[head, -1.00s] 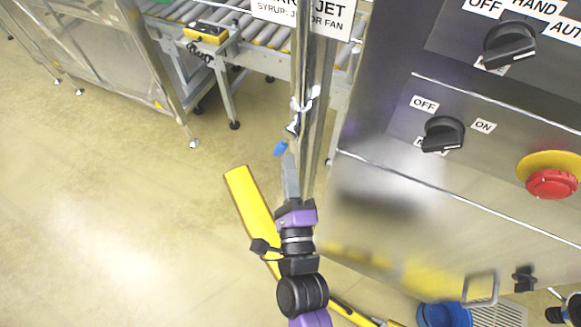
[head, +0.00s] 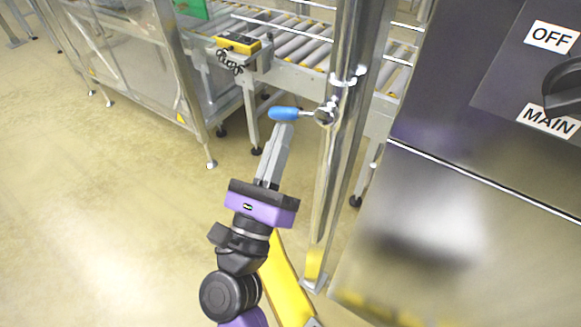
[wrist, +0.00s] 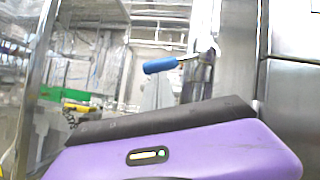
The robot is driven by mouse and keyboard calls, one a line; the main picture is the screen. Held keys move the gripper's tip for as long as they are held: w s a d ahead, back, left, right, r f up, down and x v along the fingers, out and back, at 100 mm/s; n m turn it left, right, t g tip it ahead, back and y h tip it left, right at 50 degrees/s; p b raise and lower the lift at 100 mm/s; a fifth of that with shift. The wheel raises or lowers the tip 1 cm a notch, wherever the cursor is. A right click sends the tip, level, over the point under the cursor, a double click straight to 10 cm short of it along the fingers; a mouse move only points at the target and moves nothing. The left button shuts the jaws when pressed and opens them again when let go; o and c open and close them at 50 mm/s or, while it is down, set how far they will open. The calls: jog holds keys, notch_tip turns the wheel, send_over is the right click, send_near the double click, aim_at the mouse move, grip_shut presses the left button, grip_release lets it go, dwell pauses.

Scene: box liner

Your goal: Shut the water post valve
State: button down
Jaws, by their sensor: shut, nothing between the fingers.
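The valve's blue lever handle (head: 284,113) sticks out to the left from the silver valve body (head: 325,114), which is clamped on an upright steel post (head: 345,150). The lever lies roughly level. My gripper (head: 285,126) is shut and empty, with its fingertips just below the blue handle in the head view. I cannot tell whether they touch it. In the wrist view the blue handle (wrist: 160,65) shows above the grey fingers (wrist: 158,92), its metal stem running right toward the post.
A steel cabinet with a black selector switch (head: 566,88) stands close on the right. A roller conveyor (head: 290,45) with a yellow control box (head: 238,44) is behind the post. A clear-panelled steel frame (head: 130,70) stands at the left. The floor at left is clear.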

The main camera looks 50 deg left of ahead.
aim_at(276, 113)
jog(key=shift+s+a+r+m+t+h+b, duration=0.1)
jog(key=shift+a+r+m+t+h+b, duration=0.3)
jog(key=shift+m+h+b, duration=0.7)
jog(key=shift+s+a+r+m+t+h+b, duration=0.15)
jog(key=shift+r+m+t+h+b, duration=0.4)
jog(key=shift+m, duration=0.95)
jog(key=shift+w+a+r+m+t+h+b, duration=0.1)
jog(key=shift+a+r+m+t+h+b, duration=0.25)
jog(key=shift+m+h+b, duration=0.7)
jog(key=shift+r+m, duration=0.1)
jog(key=shift+m, duration=0.25)
